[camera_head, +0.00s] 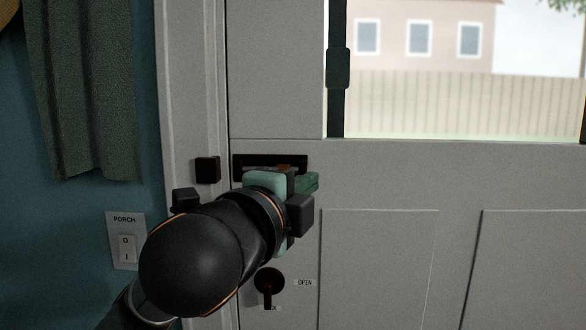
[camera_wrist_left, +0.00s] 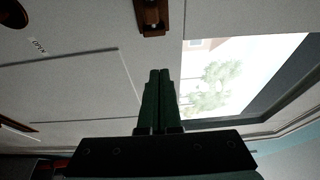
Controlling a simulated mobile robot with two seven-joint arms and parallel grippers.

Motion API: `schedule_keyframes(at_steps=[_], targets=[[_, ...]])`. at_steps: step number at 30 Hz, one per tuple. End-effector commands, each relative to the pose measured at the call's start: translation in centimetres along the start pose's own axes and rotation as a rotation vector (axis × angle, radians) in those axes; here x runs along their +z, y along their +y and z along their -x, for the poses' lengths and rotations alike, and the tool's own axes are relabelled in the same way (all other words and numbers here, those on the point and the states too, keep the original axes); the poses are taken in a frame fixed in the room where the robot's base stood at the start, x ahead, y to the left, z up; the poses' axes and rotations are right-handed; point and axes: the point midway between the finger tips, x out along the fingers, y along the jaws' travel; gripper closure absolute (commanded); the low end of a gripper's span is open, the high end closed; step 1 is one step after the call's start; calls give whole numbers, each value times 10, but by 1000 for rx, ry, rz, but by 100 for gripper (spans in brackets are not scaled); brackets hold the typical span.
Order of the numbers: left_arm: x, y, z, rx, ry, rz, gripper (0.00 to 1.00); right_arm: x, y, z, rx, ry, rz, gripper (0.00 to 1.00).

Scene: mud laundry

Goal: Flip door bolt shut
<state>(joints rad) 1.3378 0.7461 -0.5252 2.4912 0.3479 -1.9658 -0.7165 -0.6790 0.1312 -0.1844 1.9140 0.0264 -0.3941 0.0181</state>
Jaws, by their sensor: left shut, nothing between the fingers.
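The door bolt (camera_head: 262,160) is a dark brown horizontal fitting on the grey door, with a small orange-brown part near its right half. A separate dark block (camera_head: 207,170) sits on the frame to its left, with a pale gap between them. My left gripper (camera_head: 307,182) is at the bolt's lower right; its green fingers are together and empty. My wrist hides what lies just under the bolt. In the left wrist view, the shut fingers (camera_wrist_left: 160,74) point at the door, and the brown bolt fitting (camera_wrist_left: 153,14) is beyond their tips, cut by the top edge. Contact cannot be told.
Below is a dark turn-knob (camera_head: 268,283) with an OPEN label (camera_head: 305,283). A PORCH switch (camera_head: 126,241) is on the blue wall at left, under a hanging green cloth (camera_head: 85,90). The door window (camera_head: 460,110) is upper right, with a dark vertical bar (camera_head: 339,65) beside it.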

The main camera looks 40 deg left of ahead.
Motion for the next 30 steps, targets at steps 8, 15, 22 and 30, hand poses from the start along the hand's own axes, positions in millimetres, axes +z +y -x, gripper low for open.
schedule_keyframes(at_steps=[8, 15, 22, 30], targets=[[0, 1, -16, 9, -1, 7, 100, -8, 0, 7, 0, 0, 0, 52], [7, 5, -57, 19, -20, 6, 100, -11, -1, 10, 0, 0, 0, 52], [29, 5, -62, 12, -19, 6, 100, -12, -1, 12, 0, 0, 0, 52], [44, 5, -56, 12, -18, 6, 100, -13, -1, 12, 0, 0, 0, 52]])
